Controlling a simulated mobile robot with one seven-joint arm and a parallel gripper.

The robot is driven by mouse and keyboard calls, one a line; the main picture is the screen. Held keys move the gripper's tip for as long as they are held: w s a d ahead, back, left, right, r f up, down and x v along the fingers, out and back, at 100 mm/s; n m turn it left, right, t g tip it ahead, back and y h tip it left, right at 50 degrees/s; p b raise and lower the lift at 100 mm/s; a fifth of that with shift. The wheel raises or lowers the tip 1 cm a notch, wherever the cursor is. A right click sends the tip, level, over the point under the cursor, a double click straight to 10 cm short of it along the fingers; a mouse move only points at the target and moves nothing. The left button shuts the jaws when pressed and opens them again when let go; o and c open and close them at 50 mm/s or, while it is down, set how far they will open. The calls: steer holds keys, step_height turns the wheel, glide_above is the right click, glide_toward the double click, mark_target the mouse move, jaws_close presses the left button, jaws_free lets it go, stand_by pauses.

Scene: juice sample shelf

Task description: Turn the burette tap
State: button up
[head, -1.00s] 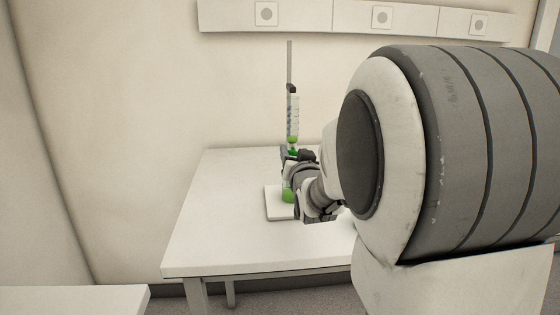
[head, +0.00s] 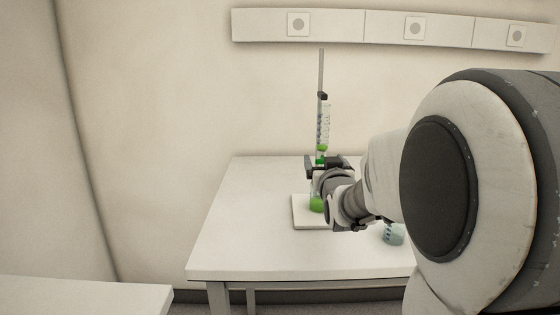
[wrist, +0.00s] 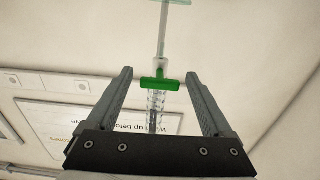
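The burette (head: 325,122) stands upright on its rod, with a white base plate (head: 302,221) below. A flask (head: 317,204) holding green liquid stands on the plate, partly hidden by my arm. The green burette tap (wrist: 160,84) shows as a crossbar in the wrist view, lying between my gripper's fingers with a gap on each side. My gripper (wrist: 159,76) is open and empty, its fingers spread around the tap without visible contact. In the head view my gripper (head: 322,166) is at tap height, above the flask, and largely covers the tap.
A beaker (head: 393,235) with bluish liquid stands on the white table (head: 240,245), right of the plate, partly behind my arm. The table's left side is clear. A wall strip with sockets (head: 390,28) runs above. Another white table edge (head: 80,295) is at the lower left.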

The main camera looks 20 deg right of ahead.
steer(key=b+v, duration=0.3)
steer(key=v, duration=1.4)
steer(key=shift+s, duration=0.2)
steer(key=shift+r, duration=0.1)
steer(key=shift+a, duration=0.1)
